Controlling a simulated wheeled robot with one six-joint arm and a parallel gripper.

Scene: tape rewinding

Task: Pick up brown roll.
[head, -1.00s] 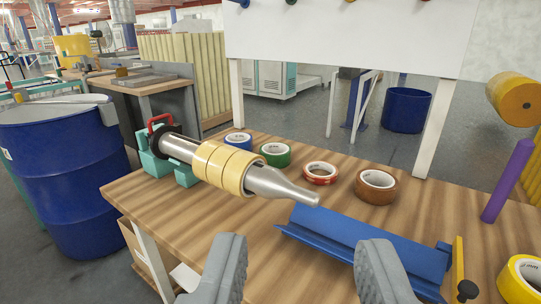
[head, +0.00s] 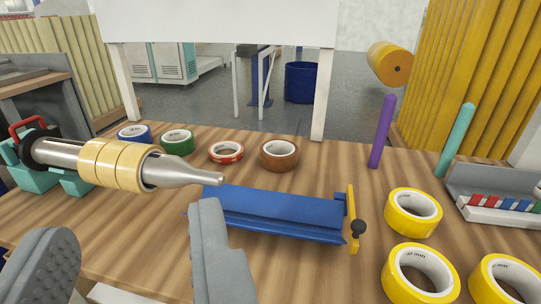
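The brown roll (head: 279,155) lies flat on the wooden table, toward its back edge, right of the red roll (head: 226,152). It is fully visible, with nothing touching it. My gripper (head: 130,255) is open and empty in the lower left, its two grey fingers wide apart. It is nearer to me than the brown roll and left of it. The blue tray-like holder (head: 275,212) lies between my right finger and the brown roll.
A metal spindle with cream rolls (head: 118,166) juts over the table at left. Green (head: 177,141) and blue (head: 134,133) rolls lie behind it. Purple (head: 382,132) and teal (head: 455,140) posts stand right. Yellow rolls (head: 413,212) lie front right.

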